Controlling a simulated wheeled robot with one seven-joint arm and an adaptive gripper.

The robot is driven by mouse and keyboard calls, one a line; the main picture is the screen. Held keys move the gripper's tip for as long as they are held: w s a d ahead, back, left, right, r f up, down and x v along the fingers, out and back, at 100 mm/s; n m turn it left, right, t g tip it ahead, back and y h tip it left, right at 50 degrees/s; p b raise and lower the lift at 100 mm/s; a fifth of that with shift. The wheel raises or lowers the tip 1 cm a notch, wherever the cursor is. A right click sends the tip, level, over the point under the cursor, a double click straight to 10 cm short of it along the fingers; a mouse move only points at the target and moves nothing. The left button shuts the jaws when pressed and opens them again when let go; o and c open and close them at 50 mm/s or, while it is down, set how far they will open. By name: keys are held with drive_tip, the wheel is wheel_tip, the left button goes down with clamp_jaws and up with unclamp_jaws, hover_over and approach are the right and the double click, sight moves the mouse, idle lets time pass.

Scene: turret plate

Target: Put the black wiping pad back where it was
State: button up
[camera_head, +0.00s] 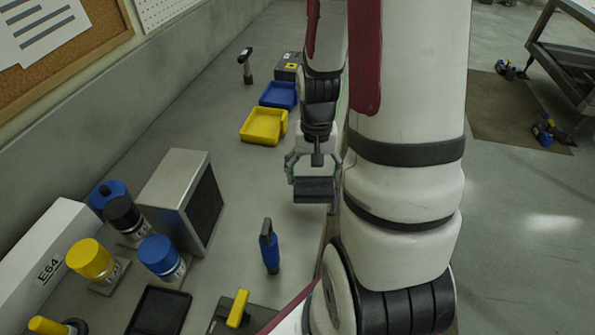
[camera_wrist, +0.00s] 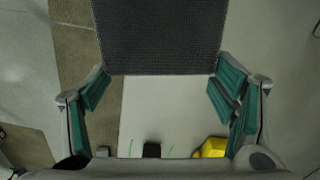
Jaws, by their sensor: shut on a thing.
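The black wiping pad (camera_head: 314,190) is held between the fingers of my gripper (camera_head: 314,172), above the right-hand edge of the grey bench. In the wrist view the pad (camera_wrist: 162,38) is a dark, textured block filling the top middle. The teal-lined fingers of my gripper (camera_wrist: 162,88) are on either side of its lower end. What lies directly under the pad is hidden by it in the wrist view.
A yellow tray (camera_head: 248,136), a blue tray (camera_head: 265,103) and a hammer-like tool (camera_head: 245,67) lie beyond. Nearer stand a grey box with a dark face (camera_head: 165,190), a blue-handled tool (camera_head: 270,250), coloured-capped holders (camera_head: 92,260) and a black tray (camera_head: 178,293).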

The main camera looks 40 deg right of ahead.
sight(331, 179)
drive_tip(key=s+m, duration=0.1)
drive_tip(key=s+d+f+b, duration=0.1)
drive_tip(key=s+m, duration=0.1)
drive_tip(key=s, duration=0.1)
drive_tip(key=shift+d+f+m, duration=0.15)
drive_tip(key=shift+d+m, duration=0.05)
drive_tip(key=shift+m, duration=0.1)
drive_tip(key=shift+d, duration=0.1)
drive_tip(key=w+d, duration=0.2)
drive_tip(key=w, duration=0.2)
drive_tip(key=w+d+f, duration=0.1)
drive_tip(key=w+d, duration=0.1)
drive_tip(key=w, duration=0.3)
drive_tip(key=w+d, duration=0.2)
drive_tip(key=w, duration=0.3)
drive_tip(key=shift+d+f, duration=0.25)
drive_tip(key=shift+d, duration=0.05)
drive_tip(key=shift+f+p, duration=0.5)
drive_tip(key=shift+f, duration=1.25)
drive_tip(key=shift+f, duration=0.2)
drive_tip(key=o, duration=1.2)
drive_tip(key=shift+r, duration=0.1)
